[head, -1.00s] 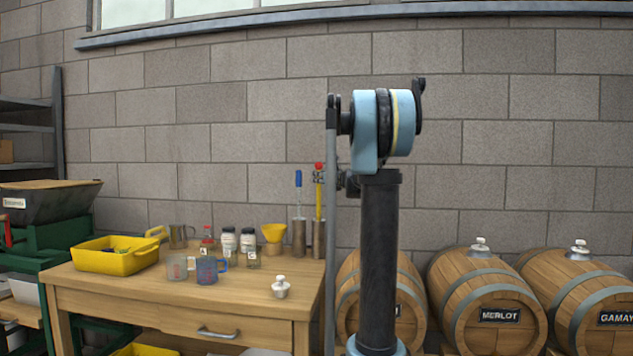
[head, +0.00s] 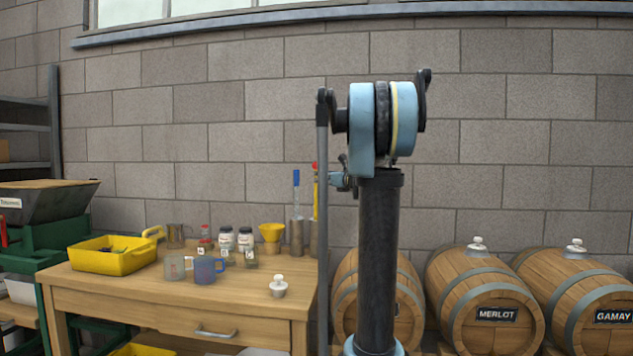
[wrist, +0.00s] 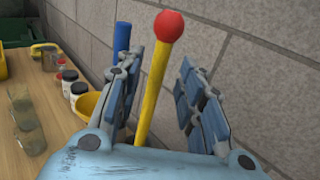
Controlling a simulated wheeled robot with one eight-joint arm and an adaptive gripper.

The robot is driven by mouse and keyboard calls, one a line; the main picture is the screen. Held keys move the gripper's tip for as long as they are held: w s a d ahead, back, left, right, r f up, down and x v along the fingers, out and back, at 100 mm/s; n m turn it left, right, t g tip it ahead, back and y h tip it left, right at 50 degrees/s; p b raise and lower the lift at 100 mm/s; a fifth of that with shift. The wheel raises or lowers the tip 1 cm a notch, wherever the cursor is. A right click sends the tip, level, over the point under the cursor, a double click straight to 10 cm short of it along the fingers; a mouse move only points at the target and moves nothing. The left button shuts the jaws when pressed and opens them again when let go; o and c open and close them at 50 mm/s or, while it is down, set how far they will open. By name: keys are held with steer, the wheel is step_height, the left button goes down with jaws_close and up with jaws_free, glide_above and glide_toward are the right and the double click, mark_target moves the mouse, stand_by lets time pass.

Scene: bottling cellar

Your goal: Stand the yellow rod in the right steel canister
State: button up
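The yellow rod (head: 315,190) with a red ball on top stands upright in the right steel canister (head: 314,238) at the back right of the bench. My arm's thin link partly covers that canister. A blue rod (head: 296,190) stands in the left steel canister (head: 297,238). My gripper (head: 338,180) is just right of the yellow rod's upper part, partly hidden by my arm. In the wrist view my gripper (wrist: 172,58) is open, and the yellow rod (wrist: 153,85) shows between its spread fingers, with gaps on both sides. The rod's foot is hidden there.
Barrels (head: 490,300) stand right; the block wall is close behind.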

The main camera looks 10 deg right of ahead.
steer(key=v, duration=0.6)
steer(key=s+a+f+n+g, duration=0.5)
steer(key=s+a+f+n, duration=0.5)
steer(key=s, duration=0.2)
steer(key=s+f+n+g+h, duration=0.1)
steer(key=s+f+n+g, duration=0.1)
steer(key=s+f+n, duration=0.2)
steer(key=s+a+f+n+g+h, duration=0.1)
steer(key=s+f+n, duration=0.3)
steer(key=s+f, duration=0.5)
steer(key=s+a+f+n+g+h, duration=0.1)
steer(key=s+f+n+g, duration=0.2)
steer(key=s, duration=0.6)
steer(key=shift+a+f+n+h, duration=0.15)
steer(key=shift+f+n, duration=0.4)
steer(key=shift+f, duration=0.4)
steer(key=shift+a+f+n+h, duration=0.15)
steer(key=shift+f+n, duration=0.4)
steer(key=shift+f, duration=0.4)
steer(key=s+d+f+n+g+h, duration=0.2)
steer(key=s+d+f+n+h, duration=0.2)
steer(key=s+f, duration=0.6)
steer(key=s+d+n, duration=0.2)
steer(key=n, duration=0.1)
steer(key=shift+d+f+n+g+h, duration=0.3)
steer(key=shift+d+f+g, duration=0.05)
steer(key=shift+d+g, duration=0.05)
steer(key=shift+s, duration=0.1)
steer(key=shift+w+f, duration=0.2)
steer(key=shift+w, duration=0.2)
